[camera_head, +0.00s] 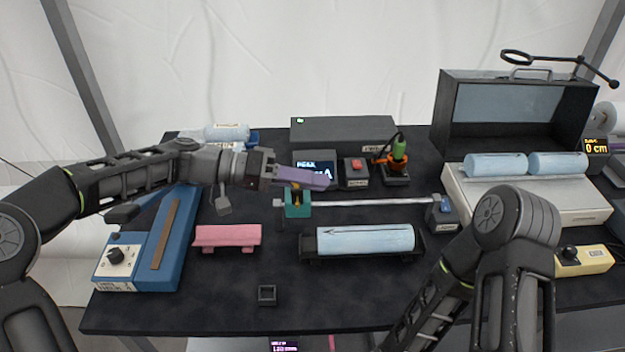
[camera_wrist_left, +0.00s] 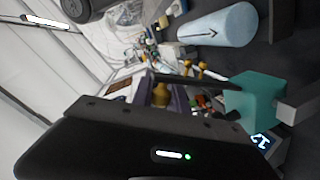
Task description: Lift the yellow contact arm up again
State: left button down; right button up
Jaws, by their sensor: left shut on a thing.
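My left gripper (camera_head: 318,180), with purple fingers, is just above the teal block (camera_head: 297,208) at the left end of a metal rail (camera_head: 370,202). A small yellow piece, which looks like the yellow contact arm (camera_head: 296,195), shows at the teal block under the fingers. In the left wrist view, a gold-yellow part (camera_wrist_left: 160,95) sits between the purple fingers of my left gripper, which is shut on it. The teal block (camera_wrist_left: 252,98) is to the right there. The fingers hide much of the arm. Only my right arm's links show, not its gripper.
A light blue cylinder (camera_head: 365,239) lies in a dark cradle in front of the rail. A pink block (camera_head: 227,236) and a blue device (camera_head: 150,245) are to the left. A display box (camera_head: 314,158) and red-button box (camera_head: 355,170) stand behind. The dark table front is mostly clear.

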dwell(0.8)
pick_arm(q)
jog(key=shift+w+r+n+b, duration=0.15)
jog(key=shift+w+n+b, duration=0.2)
jog(key=shift+w+n, duration=0.6)
pick_arm(e)
jog(key=shift+w+f, duration=0.3)
pick_arm(q)
jog(key=c, duration=1.3)
grip_release()
jog(key=shift+w+m, duration=0.25)
jog(key=shift+m, duration=0.1)
jog(key=b+v, duration=0.1)
jog(key=v, duration=0.6)
jog(key=shift+w+a+b, duration=0.15)
jog(key=shift+a+b, duration=0.2)
jog(key=shift+a, duration=0.05)
pick_arm(e)
jog(key=shift+f, duration=0.85)
